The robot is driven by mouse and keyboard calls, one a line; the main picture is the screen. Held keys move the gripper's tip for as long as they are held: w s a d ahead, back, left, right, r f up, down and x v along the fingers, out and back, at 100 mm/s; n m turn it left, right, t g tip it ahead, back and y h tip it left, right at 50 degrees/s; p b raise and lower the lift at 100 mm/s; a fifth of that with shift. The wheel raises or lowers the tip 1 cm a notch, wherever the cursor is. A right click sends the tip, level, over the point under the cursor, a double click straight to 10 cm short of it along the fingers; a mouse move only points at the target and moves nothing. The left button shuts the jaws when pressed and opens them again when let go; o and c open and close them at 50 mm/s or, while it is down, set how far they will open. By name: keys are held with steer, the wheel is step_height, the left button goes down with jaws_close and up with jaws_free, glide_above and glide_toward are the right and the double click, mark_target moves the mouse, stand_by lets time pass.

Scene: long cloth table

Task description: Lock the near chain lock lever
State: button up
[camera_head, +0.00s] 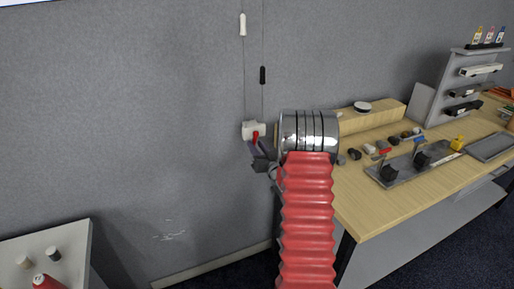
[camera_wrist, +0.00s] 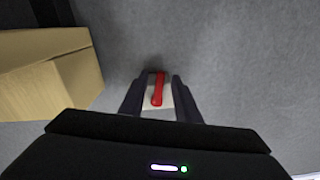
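The near chain lock (camera_head: 249,128) is a small white block on the grey wall, below two hanging cords. Its red lever (camera_head: 255,138) shows at the block's front. In the wrist view, the red lever (camera_wrist: 158,88) stands upright in the picture over the white block (camera_wrist: 151,103). My gripper (camera_head: 258,149) is at the lock, with its dark fingers close to the lever. In the wrist view, my gripper (camera_wrist: 159,92) is open, with one finger on each side of the lever and gaps between. Whether the fingertips touch the block cannot be told.
A white cord handle (camera_head: 242,25) and a black one (camera_head: 262,75) hang above the lock. A wooden table (camera_head: 395,205) with several small objects stands to the right. A wooden box (camera_wrist: 52,75) is left in the wrist view. A white stand (camera_head: 50,245) is at lower left.

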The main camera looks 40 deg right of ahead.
steer(key=shift+c, duration=0.2)
jaws_close()
steer(key=shift+d, duration=0.1)
steer(key=shift+s+d+n, duration=0.1)
steer(key=shift+d+n, duration=0.15)
steer(key=shift+n, duration=0.45)
steer(key=shift+s+d+n, duration=0.1)
steer(key=shift+d+n, duration=0.15)
steer(key=shift+n, duration=0.45)
steer(key=shift+o, duration=0.2)
jaws_free()
steer(key=shift+a, duration=0.1)
